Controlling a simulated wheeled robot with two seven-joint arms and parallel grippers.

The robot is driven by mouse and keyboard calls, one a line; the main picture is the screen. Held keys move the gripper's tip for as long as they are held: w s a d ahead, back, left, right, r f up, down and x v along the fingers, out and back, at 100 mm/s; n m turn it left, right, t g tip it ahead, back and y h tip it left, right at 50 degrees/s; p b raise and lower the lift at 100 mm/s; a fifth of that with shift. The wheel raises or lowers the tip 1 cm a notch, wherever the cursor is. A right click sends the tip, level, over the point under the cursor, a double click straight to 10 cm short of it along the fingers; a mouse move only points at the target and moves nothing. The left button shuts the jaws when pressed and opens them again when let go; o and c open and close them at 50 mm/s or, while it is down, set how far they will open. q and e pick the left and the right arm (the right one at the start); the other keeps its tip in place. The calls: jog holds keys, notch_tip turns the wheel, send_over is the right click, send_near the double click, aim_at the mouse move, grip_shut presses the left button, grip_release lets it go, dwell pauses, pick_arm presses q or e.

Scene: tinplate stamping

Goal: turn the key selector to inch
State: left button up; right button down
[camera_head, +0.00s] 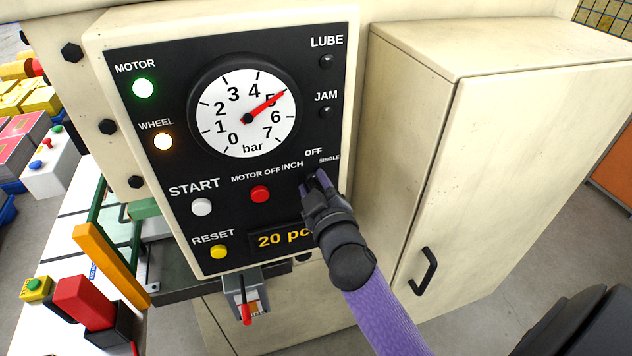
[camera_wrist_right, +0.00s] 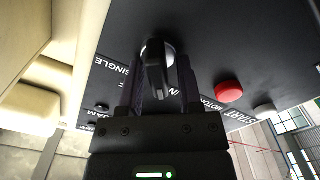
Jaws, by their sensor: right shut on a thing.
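The key selector (camera_wrist_right: 156,68) is a dark knob on a round metal collar in the black control panel. In the head view it is mostly hidden by my right gripper (camera_head: 318,178). The labels INCH, OFF and SINGLE stand around it, INCH to the left, OFF above and SINGLE to the right. In the right wrist view the fingers of my right gripper (camera_wrist_right: 157,88) stand on both sides of the knob and are closed on it. The knob's exact pointing is hard to tell; INCH and OFF are partly covered there. My left gripper is out of view.
The panel carries a pressure gauge (camera_head: 243,113) reading about 5 bar, a lit green MOTOR lamp (camera_head: 143,88) and a lit WHEEL lamp (camera_head: 163,141). A red MOTOR OFF button (camera_head: 260,194) sits left of the selector. A beige cabinet (camera_head: 490,150) stands close on the right.

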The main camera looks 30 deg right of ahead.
jog(key=shift+n, duration=0.7)
jog(key=c, duration=0.6)
grip_release()
jog(key=b+v, duration=0.2)
jog(key=v, duration=0.8)
